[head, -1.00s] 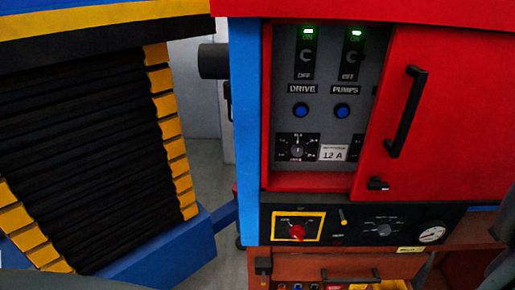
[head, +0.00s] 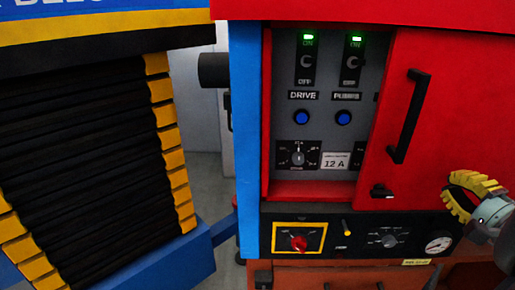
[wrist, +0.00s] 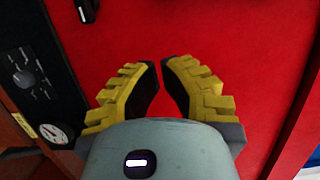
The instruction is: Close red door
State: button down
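The red door (head: 440,110) stands at the right of the red cabinet in the head view, with the grey switch panel uncovered to its left. It has a black vertical handle (head: 409,116) and a small black latch (head: 381,191) at its lower left. In the wrist view the red door's surface (wrist: 210,35) fills most of the picture, and a black part (wrist: 86,10) shows at the top left. My gripper (head: 452,196) with yellow ribbed fingers is at the door's lower right. Its fingertips (wrist: 161,75) are apart with nothing between them. Whether it touches the door is unclear.
The uncovered panel (head: 320,175) has lit switches and blue buttons. Below is a black control strip (head: 345,237) with a red knob (head: 299,243) and a gauge (head: 438,245). A black bellows with yellow edges (head: 80,170) stands at the left.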

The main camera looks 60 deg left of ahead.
aim_at(413, 154)
jog(key=x, duration=0.5)
jog(key=shift+a, duration=0.3)
jog(key=shift+s+a+p, duration=0.45)
jog(key=shift+s+a, duration=0.15)
jog(key=shift+s, duration=0.2)
jog(key=shift+s+a+p, duration=0.45)
jog(key=shift+s+a, duration=0.2)
jog(key=shift+s, duration=0.15)
